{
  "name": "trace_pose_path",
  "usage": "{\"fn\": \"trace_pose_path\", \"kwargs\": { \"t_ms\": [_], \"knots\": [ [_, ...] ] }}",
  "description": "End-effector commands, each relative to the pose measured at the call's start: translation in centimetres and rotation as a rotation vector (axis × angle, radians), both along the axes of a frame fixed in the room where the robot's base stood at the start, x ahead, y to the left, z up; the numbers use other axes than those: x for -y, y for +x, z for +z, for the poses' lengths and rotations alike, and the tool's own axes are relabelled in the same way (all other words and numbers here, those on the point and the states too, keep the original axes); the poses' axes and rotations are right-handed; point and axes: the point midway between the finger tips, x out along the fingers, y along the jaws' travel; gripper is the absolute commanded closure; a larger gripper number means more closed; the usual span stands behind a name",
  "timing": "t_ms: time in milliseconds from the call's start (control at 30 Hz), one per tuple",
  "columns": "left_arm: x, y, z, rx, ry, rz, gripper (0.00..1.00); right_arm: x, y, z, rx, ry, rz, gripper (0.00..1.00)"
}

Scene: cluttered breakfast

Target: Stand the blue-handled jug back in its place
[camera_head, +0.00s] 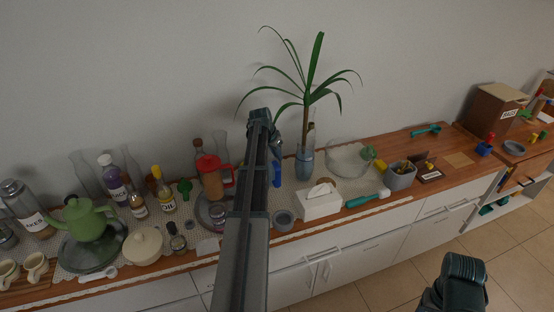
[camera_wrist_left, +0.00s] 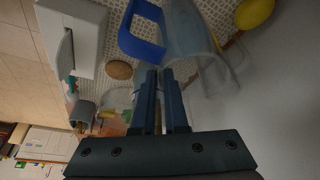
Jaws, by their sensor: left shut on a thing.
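The blue-handled jug shows in the left wrist view as a clear, see-through body (camera_wrist_left: 190,38) with a thick blue handle (camera_wrist_left: 141,32). In the head view only its blue handle (camera_head: 277,173) shows clearly, just right of my left arm. My left gripper (camera_wrist_left: 160,73) is shut at the jug, with its fingertips by the lower end of the handle. The exact contact is hard to make out. In the head view my arm hides most of the jug, and I cannot tell whether it is upright or touching the counter.
A potted plant (camera_head: 306,163) and a glass bowl (camera_head: 349,160) stand right of the handle. A tissue box (camera_head: 320,203) and a grey tape-like ring (camera_head: 284,219) lie in front. A red-lidded pitcher (camera_head: 212,180), bottles and a green teapot (camera_head: 86,220) crowd the left.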

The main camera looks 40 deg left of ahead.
Motion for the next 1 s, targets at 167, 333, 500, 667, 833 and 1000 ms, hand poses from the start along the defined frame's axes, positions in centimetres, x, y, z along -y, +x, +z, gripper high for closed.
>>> {"fn": "trace_pose_path", "kwargs": {
  "t_ms": [167,333,500,667,833,1000],
  "knots": [
    [-1.3,1.3,-0.2,0.001,0.0,0.0,1.0,0.0,0.0,-0.2,0.0,0.0,0.0,0.35],
    [-1.3,1.3,-0.1,0.001,0.0,0.0,1.0,0.0,0.0,-0.2,0.0,0.0,0.0,0.35],
    [-1.8,1.8,-0.2,0.001,0.0,0.0,1.0,0.0,0.0,-0.2,0.0,0.0,0.0,0.35],
    [-2.2,2.2,-1.0,0.001,0.0,0.0,1.0,0.0,0.0,-1.0,0.0,0.0,0.0,0.35],
    [-2.2,2.2,-2.5,0.001,0.0,0.0,1.0,0.0,0.0,-2.5,0.0,0.0,-0.001,0.35],
    [-2.2,2.2,-3.9,0.001,0.0,0.0,1.0,0.0,0.0,-3.9,0.0,0.0,-0.001,0.35]
  ]
}}
